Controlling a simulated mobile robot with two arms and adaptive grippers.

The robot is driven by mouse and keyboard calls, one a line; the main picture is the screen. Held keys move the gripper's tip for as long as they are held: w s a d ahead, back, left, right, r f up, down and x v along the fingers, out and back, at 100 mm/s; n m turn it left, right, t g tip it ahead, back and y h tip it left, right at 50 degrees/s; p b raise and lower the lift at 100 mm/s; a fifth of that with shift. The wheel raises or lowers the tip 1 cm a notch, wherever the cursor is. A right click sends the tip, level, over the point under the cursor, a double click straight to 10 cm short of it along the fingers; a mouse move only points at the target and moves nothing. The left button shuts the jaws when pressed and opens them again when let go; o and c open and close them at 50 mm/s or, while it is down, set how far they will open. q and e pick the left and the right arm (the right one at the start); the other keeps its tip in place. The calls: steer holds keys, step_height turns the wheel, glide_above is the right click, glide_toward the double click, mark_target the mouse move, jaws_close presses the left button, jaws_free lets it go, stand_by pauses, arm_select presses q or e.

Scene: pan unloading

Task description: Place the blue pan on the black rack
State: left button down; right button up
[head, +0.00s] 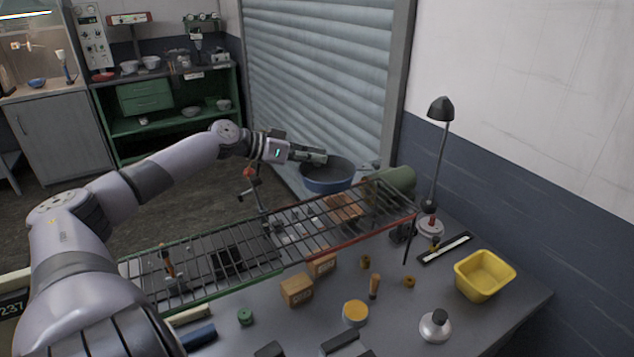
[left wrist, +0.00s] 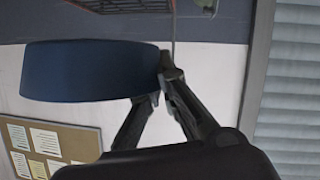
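The blue pan (head: 328,184) is upright and roughly level in the air, just past the far edge of the black rack (head: 205,262). My left gripper (head: 322,157) is at the pan's rim, on its far left side. In the left wrist view the blue pan (left wrist: 85,72) fills the upper left, and the fingertips (left wrist: 158,84) of my left gripper close on its edge. The black rack is a long wire grid above the table, with a green front edge at left and a red one at right. My right gripper is not in view.
The rack's middle top looks clear.

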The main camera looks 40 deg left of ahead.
mark_target(315, 170)
arm_select(q)
step_height(315, 170, down, 4)
steer(key=shift+r, duration=0.2)
step_height(315, 170, down, 3)
steer(key=shift+d+r+p, duration=0.1)
steer(key=shift+p, duration=0.4)
steer(key=shift+f, duration=0.65)
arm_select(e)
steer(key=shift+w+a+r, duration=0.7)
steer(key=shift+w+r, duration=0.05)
arm_select(q)
steer(key=c, duration=2.3)
jaws_free()
steer(key=shift+f, duration=0.15)
steer(key=o, duration=0.5)
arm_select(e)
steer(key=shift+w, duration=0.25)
